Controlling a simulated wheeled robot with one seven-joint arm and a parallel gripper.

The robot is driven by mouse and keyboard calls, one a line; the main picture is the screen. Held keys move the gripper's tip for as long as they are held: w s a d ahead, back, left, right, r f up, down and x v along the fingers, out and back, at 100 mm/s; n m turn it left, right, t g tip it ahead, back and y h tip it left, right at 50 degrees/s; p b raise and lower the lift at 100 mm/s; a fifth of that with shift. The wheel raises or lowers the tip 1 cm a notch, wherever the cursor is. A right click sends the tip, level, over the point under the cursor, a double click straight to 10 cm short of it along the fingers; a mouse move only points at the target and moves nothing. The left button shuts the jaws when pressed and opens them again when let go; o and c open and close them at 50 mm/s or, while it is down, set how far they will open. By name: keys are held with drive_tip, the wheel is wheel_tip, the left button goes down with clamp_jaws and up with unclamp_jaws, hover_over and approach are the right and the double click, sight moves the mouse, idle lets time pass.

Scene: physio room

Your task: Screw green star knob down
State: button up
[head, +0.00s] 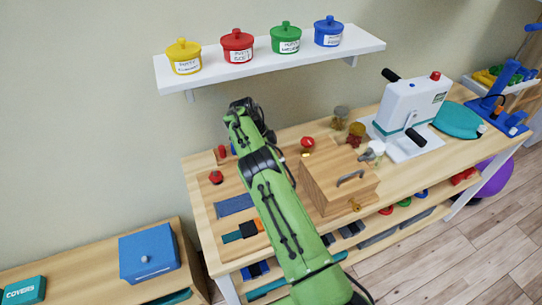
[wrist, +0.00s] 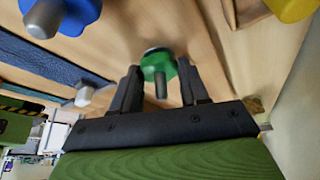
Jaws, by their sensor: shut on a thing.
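In the wrist view the green star knob (wrist: 157,66) sits between the two dark fingers of my gripper (wrist: 160,80), which are shut on it. A grey metal stud shows at the middle of the knob. The wooden board (wrist: 120,30) lies behind it. In the head view my green arm reaches over the bench and hides the knob and the fingertips. I cannot tell how far down the knob is.
A blue knob (wrist: 68,14) and a yellow knob (wrist: 290,8) are near in the wrist view. The head view shows a red knob (head: 216,177), a wooden box (head: 330,187), small jars (head: 356,133) and a white machine (head: 412,105) on the bench. A shelf (head: 270,57) with several coloured pots hangs above.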

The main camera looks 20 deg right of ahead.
drive_tip(key=shift+w+r+m, duration=0.1)
drive_tip(key=shift+r+m, duration=0.1)
drive_tip(key=shift+m, duration=0.4)
idle(0.3)
drive_tip(key=o, duration=1.1)
drive_tip(key=shift+c, duration=0.2)
drive_tip(key=shift+f, duration=0.1)
